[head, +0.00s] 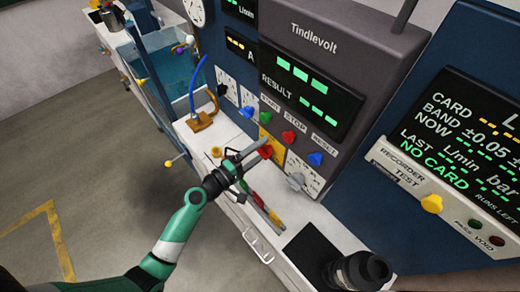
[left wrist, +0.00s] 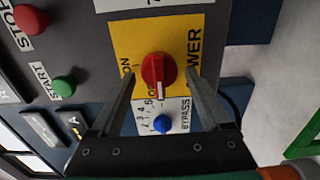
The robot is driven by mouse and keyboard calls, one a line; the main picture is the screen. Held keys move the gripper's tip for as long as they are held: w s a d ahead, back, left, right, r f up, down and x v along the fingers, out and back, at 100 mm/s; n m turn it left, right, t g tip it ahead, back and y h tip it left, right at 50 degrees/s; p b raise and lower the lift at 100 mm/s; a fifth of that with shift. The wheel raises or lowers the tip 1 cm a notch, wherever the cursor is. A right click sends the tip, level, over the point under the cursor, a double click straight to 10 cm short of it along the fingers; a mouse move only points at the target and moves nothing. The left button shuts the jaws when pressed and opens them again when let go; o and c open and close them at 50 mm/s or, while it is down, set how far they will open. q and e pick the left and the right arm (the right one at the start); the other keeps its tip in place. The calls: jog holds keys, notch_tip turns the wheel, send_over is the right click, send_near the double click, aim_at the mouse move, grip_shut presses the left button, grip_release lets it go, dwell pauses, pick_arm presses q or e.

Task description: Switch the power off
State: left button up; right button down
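The red power knob (left wrist: 158,71) sits on a yellow plate (left wrist: 125,40) marked ON and POWER in the left wrist view. Its white mark points down in that view, toward the blue bypass knob (left wrist: 163,124); a partly hidden label is beside the mark. My left gripper (left wrist: 160,82) is open, with one finger on each side of the red knob; I cannot tell whether they touch it. In the head view my left gripper (head: 252,150) reaches the red knob (head: 266,151) from the left. No fingers of my right gripper can be made out.
A green start knob (head: 247,112), red stop knob (head: 288,137) and blue reset knob (head: 315,159) are close by. A grey knob (head: 296,181) is below. Coloured pens lie on the white ledge. A blue tube (head: 196,85) rises at left.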

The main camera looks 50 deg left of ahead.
pick_arm(q)
jog(key=shift+s, duration=0.1)
jog(key=s, duration=1.1)
jog(key=shift+s+b, duration=0.25)
jog(key=shift+b, duration=0.2)
jog(key=shift+a, duration=0.1)
